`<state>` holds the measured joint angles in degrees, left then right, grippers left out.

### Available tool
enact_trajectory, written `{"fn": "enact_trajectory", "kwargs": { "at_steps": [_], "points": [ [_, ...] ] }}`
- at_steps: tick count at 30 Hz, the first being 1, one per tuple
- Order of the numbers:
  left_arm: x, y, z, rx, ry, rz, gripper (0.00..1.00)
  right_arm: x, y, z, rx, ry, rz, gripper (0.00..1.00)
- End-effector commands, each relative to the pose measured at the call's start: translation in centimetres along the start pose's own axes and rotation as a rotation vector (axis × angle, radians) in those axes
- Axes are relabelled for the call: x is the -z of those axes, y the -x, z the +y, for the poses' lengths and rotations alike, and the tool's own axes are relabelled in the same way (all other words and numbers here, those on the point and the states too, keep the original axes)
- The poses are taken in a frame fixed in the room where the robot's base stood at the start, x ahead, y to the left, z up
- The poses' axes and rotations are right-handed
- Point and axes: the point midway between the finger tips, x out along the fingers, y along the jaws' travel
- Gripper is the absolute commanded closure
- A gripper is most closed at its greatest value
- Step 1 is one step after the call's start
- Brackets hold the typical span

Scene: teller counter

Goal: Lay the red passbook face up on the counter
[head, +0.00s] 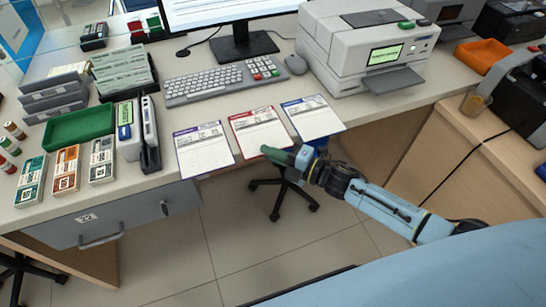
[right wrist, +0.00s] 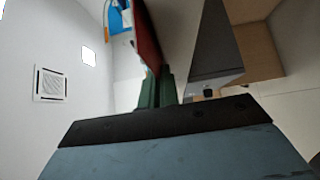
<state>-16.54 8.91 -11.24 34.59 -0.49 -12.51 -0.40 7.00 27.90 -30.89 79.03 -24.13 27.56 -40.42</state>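A white sheet-like booklet with a red header (head: 258,127), apparently the red passbook, shows at the counter's front edge between similar purple-headed (head: 205,148) and blue-headed (head: 312,116) ones. Its printed white side faces up in the head view. My right gripper (head: 268,152) is at its near edge, with dark green fingers pointing left. In the right wrist view the fingers (right wrist: 158,90) are close together, and a dark red flat thing (right wrist: 146,38) runs up from between their tips. It looks pinched there. Whether it touches the counter is not clear. My left gripper is out of view.
A keyboard (head: 215,83) and monitor stand behind the sheets. A printer (head: 365,50) is at the right. A green tray (head: 80,127), several banded stacks and an upright device (head: 149,135) fill the left. Little bare counter (head: 180,185) shows along the front edge.

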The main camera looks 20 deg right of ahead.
Motion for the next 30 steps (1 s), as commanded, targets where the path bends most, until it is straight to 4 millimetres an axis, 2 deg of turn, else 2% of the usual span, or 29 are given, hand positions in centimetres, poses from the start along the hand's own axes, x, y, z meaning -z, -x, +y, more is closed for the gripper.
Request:
{"fn": "enact_trajectory", "kwargs": {
  "at_steps": [6,14,15,20,30],
  "points": [
    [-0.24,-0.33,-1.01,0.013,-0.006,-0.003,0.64,-0.25,-0.32,-0.13,-0.001,0.000,0.000,1.00],
    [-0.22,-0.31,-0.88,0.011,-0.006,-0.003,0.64,-0.25,-0.33,-0.12,0.000,0.000,0.000,1.00],
    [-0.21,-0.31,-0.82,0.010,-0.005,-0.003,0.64,-0.25,-0.32,-0.12,0.000,0.000,0.000,0.92],
    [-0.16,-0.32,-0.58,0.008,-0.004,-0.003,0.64,-0.25,-0.32,-0.13,0.000,0.000,0.000,0.72],
    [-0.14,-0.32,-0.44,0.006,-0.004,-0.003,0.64,-0.24,-0.30,-0.16,0.000,0.000,0.000,0.72]
  ]
}}
